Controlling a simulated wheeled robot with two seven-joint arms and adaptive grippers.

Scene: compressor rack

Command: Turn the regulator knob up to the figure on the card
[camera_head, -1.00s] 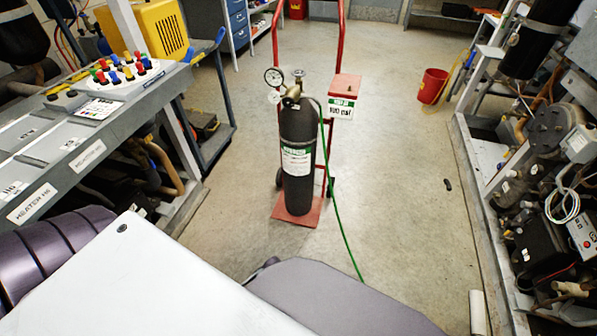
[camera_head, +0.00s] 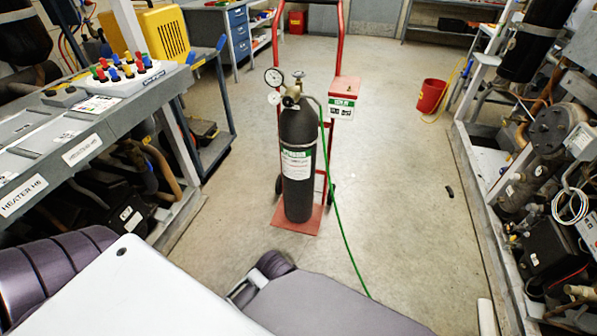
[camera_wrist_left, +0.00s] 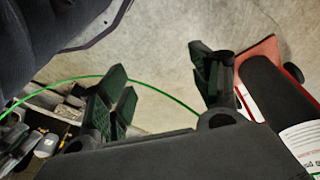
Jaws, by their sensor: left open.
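A black gas cylinder (camera_head: 298,150) stands upright on a red hand truck (camera_head: 294,222). Its brass regulator (camera_head: 291,97) carries two round gauges (camera_head: 273,77); the knob is too small to make out and the needles cannot be read. A white and green card (camera_head: 343,108) hangs on the red box beside it; its figure is blurred. My left gripper (camera_wrist_left: 160,85) is open and empty in the left wrist view, with the cylinder (camera_wrist_left: 275,95) to its right, apart from the fingers. It does not show in the head view. My right gripper is in neither view.
A green hose (camera_head: 345,235) runs from the regulator to the floor, and passes behind my left fingers (camera_wrist_left: 150,87). A bench with coloured knobs (camera_head: 125,72) stands left, a machine rack (camera_head: 545,170) right. A red bucket (camera_head: 432,95) stands behind. Floor around the truck is mostly clear.

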